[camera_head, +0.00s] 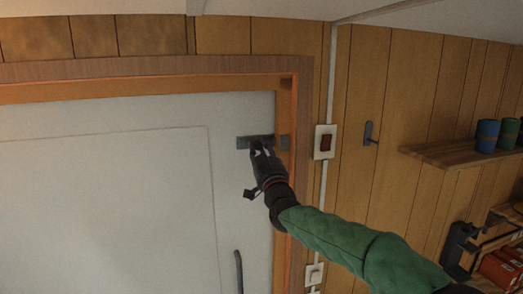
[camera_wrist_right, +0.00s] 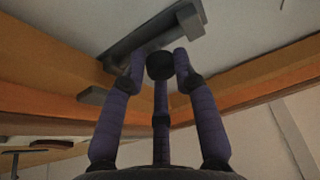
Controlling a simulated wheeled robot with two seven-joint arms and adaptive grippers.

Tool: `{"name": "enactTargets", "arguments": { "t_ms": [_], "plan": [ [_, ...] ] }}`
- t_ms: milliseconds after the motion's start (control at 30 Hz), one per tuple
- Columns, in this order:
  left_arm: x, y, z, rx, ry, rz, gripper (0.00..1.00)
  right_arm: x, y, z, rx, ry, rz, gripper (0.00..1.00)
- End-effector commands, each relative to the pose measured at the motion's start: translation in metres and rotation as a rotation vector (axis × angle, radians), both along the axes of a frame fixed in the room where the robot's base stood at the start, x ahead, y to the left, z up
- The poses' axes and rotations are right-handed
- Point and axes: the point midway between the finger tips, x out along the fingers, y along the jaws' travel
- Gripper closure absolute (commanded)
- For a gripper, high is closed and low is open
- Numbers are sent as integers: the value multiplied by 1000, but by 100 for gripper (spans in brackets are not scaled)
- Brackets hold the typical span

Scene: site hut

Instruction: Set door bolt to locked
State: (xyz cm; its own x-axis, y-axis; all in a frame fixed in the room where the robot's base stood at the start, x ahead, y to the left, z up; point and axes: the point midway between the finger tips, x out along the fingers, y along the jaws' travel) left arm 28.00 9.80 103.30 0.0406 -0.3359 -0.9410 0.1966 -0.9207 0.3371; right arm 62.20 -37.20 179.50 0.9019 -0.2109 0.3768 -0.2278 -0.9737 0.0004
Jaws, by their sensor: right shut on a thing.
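The grey door bolt (camera_head: 243,142) is mounted near the top right corner of the pale door (camera_head: 110,190). Its keeper (camera_head: 284,142) is on the orange-brown door frame to the right. My right gripper (camera_head: 260,149) is at the bolt, shut on its knob. In the right wrist view, the dark round bolt knob (camera_wrist_right: 160,66) sits between the fingers, below the bolt's plate (camera_wrist_right: 140,42). The keeper (camera_wrist_right: 93,95) shows apart from the plate, on the frame. I cannot tell whether the bar reaches into the keeper. My left gripper is out of view.
A wooden shelf (camera_head: 440,152) with cups (camera_head: 487,136) is farther right. A dark door handle (camera_head: 239,270) is below the bolt. Dark and red items (camera_head: 500,268) are at lower right.

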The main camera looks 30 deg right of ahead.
Motion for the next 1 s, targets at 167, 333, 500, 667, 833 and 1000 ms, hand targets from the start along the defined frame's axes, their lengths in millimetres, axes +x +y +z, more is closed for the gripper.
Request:
{"name": "enactTargets", "arguments": {
  "t_ms": [167, 333, 500, 667, 833, 1000],
  "plan": [
    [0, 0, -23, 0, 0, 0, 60, -8, -19, 5, -2, -21, -7, 100],
    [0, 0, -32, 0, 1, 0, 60, -11, -29, 8, -3, -22, -9, 100],
    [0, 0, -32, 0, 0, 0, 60, -12, -32, 11, -2, -21, -10, 100],
    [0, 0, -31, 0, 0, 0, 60, -13, -32, 12, -2, -24, -11, 100],
    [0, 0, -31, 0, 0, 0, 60, -12, -32, 11, -2, -22, -10, 50],
    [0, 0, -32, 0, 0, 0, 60, -10, -31, 7, -1, -14, -8, 50]
  ]
}}
